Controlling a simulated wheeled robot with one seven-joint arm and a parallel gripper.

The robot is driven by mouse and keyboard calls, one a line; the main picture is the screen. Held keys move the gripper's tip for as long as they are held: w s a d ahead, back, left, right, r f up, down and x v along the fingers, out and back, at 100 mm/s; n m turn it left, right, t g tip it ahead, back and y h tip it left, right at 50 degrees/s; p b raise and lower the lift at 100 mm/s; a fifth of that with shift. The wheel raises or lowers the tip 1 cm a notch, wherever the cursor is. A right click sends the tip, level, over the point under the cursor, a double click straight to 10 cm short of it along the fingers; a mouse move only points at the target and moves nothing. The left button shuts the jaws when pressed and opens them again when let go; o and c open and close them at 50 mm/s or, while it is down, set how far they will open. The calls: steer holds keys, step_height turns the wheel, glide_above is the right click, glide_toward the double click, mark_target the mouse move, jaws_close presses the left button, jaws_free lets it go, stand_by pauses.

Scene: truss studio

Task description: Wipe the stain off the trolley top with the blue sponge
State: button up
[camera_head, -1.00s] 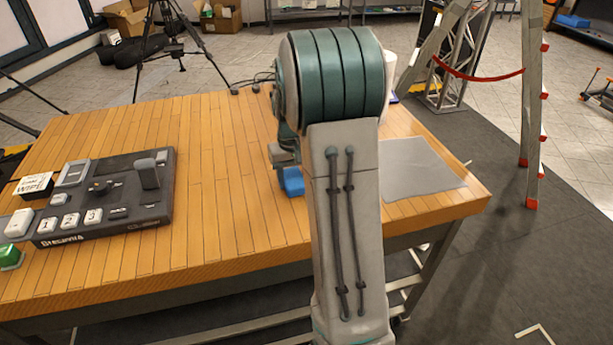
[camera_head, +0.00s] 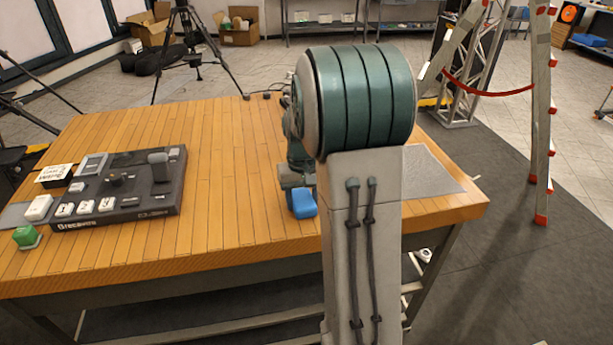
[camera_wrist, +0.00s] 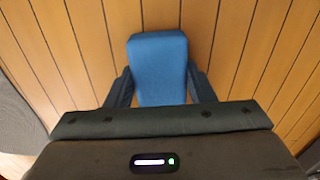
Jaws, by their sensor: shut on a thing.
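The blue sponge (camera_head: 302,203) is at the front middle of the wooden trolley top (camera_head: 232,175), just left of my forearm. It also shows in the wrist view (camera_wrist: 158,60), between the two dark fingers. My gripper (camera_wrist: 160,88) is shut on the sponge, one finger on each side of it. In the head view my gripper (camera_head: 290,180) is partly hidden behind my arm. I cannot tell whether the sponge touches the planks. No stain shows on the visible part of the top; my arm hides some of it.
A dark control console (camera_head: 118,187) with white keys lies at the left, with a green-and-white block (camera_head: 27,237) at its corner. A grey sheet (camera_head: 430,172) lies at the right end. A ladder (camera_head: 545,130) stands beyond the right side. The planks between console and sponge are clear.

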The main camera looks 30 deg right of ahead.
steer(key=shift+w+r+p, duration=0.1)
steer(key=shift+r+p, duration=2.4)
steer(key=shift+r, duration=1.6)
